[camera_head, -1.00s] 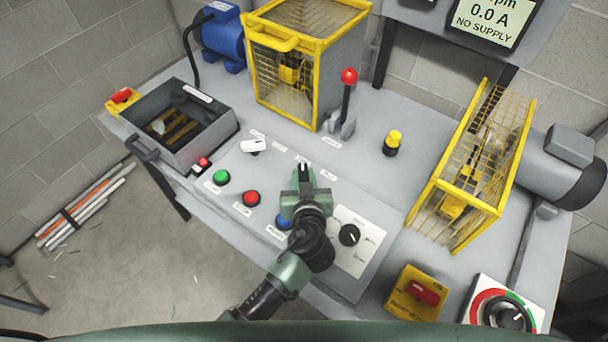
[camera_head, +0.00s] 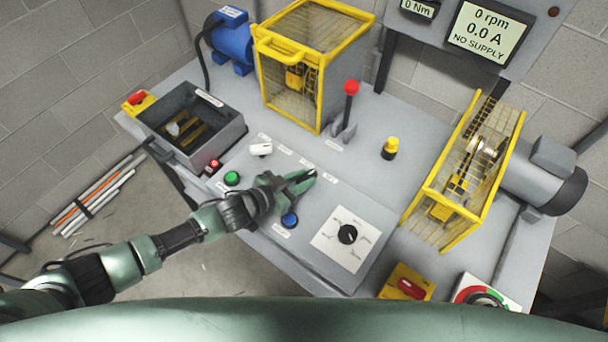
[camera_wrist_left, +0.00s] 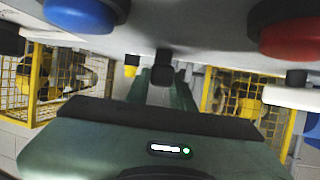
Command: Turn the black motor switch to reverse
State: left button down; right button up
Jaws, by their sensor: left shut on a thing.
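My left gripper (camera_head: 300,182) reaches over the sloped grey panel (camera_head: 327,210) from the left, its fingers pointing right. It is shut on the black motor switch, which the head view hides behind the fingers. The left wrist view shows the black switch (camera_wrist_left: 162,70) between the green fingers (camera_wrist_left: 165,92). Small white labels (camera_head: 307,164) lie above and right of the fingertips. They are too small to read, and the switch's pointer is hidden. My right gripper is not in view.
A white switch (camera_head: 261,149), green button (camera_head: 232,178) and blue button (camera_head: 289,220) surround the gripper; the red button (camera_wrist_left: 290,32) shows in the wrist view. A black dial (camera_head: 347,234) sits right. The display (camera_head: 489,30) reads 0 rpm, 0.0 A, NO SUPPLY.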

pick_arm(q)
jog(key=shift+w+a+m+g+h+b, duration=0.2)
jog(key=shift+w+m+g+h+b, duration=0.15)
jog(key=shift+m+g+h, duration=0.5)
jog(key=shift+m+g+h+b, duration=0.25)
jog(key=shift+m+g+b, duration=0.3)
jog(key=shift+m+g, duration=0.3)
jog(key=m+g+h+b, duration=0.1)
jog(key=m+g+b, duration=0.1)
jog(key=g, duration=0.1)
jog(key=shift+w+m+b, duration=0.1)
jog(key=shift+m+b, duration=0.2)
jog(key=shift+m, duration=0.1)
jog(key=shift+m+g, duration=0.3)
jog(key=shift+r+b, duration=0.1)
jog(key=shift+b, duration=0.2)
jog(key=c, duration=1.2)
grip_release()
